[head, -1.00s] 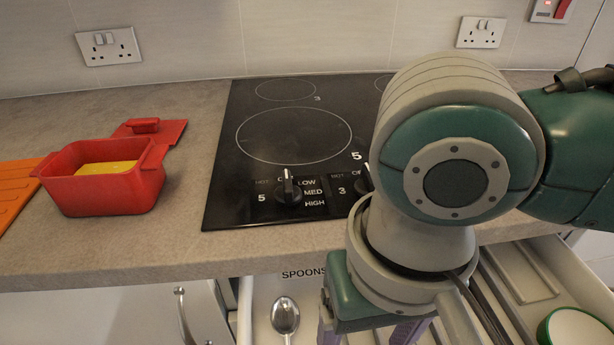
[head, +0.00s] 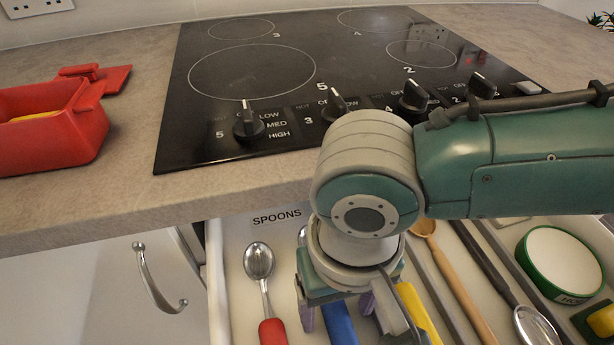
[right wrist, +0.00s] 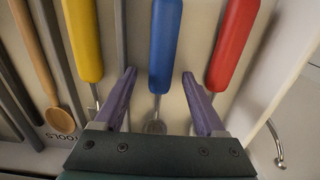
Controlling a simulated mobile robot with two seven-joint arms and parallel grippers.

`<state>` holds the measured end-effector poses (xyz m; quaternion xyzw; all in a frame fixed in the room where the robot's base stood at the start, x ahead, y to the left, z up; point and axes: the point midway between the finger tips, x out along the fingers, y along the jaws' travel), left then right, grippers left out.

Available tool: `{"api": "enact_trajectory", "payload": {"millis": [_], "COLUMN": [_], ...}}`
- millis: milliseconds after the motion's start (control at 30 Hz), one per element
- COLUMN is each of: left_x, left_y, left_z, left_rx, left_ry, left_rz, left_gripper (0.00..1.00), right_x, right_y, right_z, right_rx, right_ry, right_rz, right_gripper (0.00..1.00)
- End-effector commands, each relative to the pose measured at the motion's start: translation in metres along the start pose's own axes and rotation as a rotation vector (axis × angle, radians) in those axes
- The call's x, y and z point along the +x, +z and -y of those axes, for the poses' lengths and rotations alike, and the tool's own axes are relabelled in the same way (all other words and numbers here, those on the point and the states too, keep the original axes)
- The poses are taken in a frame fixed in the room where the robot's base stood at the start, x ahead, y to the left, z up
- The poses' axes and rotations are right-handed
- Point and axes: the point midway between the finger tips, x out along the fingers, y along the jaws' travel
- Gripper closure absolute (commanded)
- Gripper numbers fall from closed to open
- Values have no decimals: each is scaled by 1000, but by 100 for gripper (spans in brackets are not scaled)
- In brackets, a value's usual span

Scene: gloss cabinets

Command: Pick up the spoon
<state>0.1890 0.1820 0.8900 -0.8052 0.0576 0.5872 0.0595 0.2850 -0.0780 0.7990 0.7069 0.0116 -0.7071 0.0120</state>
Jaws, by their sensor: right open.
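A metal spoon with a red handle (head: 258,262) lies in the open drawer's left compartment, under the label SPOONS; its handle also shows in the right wrist view (right wrist: 232,45). A blue-handled utensil (head: 340,324) lies to its right, its metal head mostly hidden by my arm in the head view. My right gripper (head: 336,312) points down over this compartment, open and empty. In the right wrist view its purple fingers (right wrist: 158,76) straddle the line of the blue handle (right wrist: 164,45), with a round metal end between them. I cannot tell the height gap. My left gripper is not in view.
A yellow-handled utensil (head: 418,312), a wooden spoon (head: 455,275) and a green-rimmed round container (head: 560,263) lie further right in the drawer. The counter edge (head: 120,225) overhangs behind. A black hob (head: 300,85) and red dish (head: 50,130) stand on the counter.

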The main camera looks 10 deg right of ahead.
Motion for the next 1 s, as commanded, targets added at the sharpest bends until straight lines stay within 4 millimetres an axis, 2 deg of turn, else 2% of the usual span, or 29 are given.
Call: {"api": "enact_trajectory", "payload": {"millis": [100, 733, 1000], "left_x": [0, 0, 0], "left_y": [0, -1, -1], "left_z": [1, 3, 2], "left_rx": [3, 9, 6], "left_ry": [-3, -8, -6], "left_rz": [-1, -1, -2], "left_gripper": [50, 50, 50], "right_x": [-1, -1, -1], "right_y": [0, 0, 0], "right_z": [0, 0, 0], "right_rx": [-1, -1, -1], "right_ry": [0, 0, 0], "right_rz": [0, 0, 0], "right_gripper": [29, 100, 100]}}
